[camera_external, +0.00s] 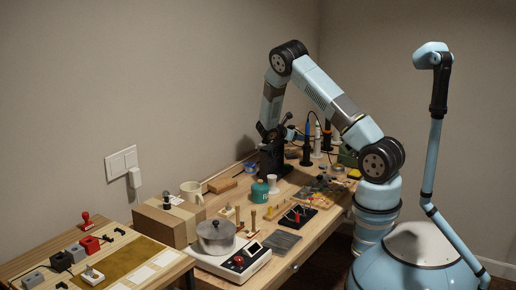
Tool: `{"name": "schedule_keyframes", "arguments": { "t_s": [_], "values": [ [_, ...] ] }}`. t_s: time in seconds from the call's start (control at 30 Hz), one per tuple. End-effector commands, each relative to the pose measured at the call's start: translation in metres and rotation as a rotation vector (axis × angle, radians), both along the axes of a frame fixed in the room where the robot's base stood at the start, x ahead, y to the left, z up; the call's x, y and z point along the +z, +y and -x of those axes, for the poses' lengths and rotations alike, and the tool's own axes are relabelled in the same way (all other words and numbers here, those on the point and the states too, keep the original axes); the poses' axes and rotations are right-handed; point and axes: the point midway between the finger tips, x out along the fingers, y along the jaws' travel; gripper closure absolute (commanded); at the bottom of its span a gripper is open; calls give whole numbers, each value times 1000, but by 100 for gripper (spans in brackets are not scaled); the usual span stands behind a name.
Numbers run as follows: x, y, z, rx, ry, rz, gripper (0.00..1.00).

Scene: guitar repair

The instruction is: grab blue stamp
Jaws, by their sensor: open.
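I cannot clearly make out a blue stamp in the external view. A red-handled stamp (86,222) stands at the back of the left desk. Small pale upright pieces (238,216) stand on the long bench; at this size I cannot tell whether they are stamps. My gripper (272,152) is low over the far part of the bench, at the end of my bent-down arm. It is dark and open, and I see nothing held in it. Its fingertips blend with dark items there, so any contact is unclear.
A cardboard box (169,222), metal pot (216,236) and cream mug (191,191) crowd the bench's near left. A teal jar (260,191) stands mid-bench. Upright tools (318,138) stand behind. The wall bounds the back. The left desk (150,284) holds several small blocks.

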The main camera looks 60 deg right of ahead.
Motion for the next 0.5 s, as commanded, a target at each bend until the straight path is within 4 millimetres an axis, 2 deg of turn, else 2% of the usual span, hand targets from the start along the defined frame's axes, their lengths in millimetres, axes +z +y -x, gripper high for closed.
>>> {"name": "schedule_keyframes", "arguments": {
  "t_s": [0.03,0.2,0.5],
  "values": [
    [-4,-8,3,-4,2,0,47],
    [-10,-24,6,-1,0,0,47],
    [-18,-38,8,-1,0,0,47]
  ]
}}
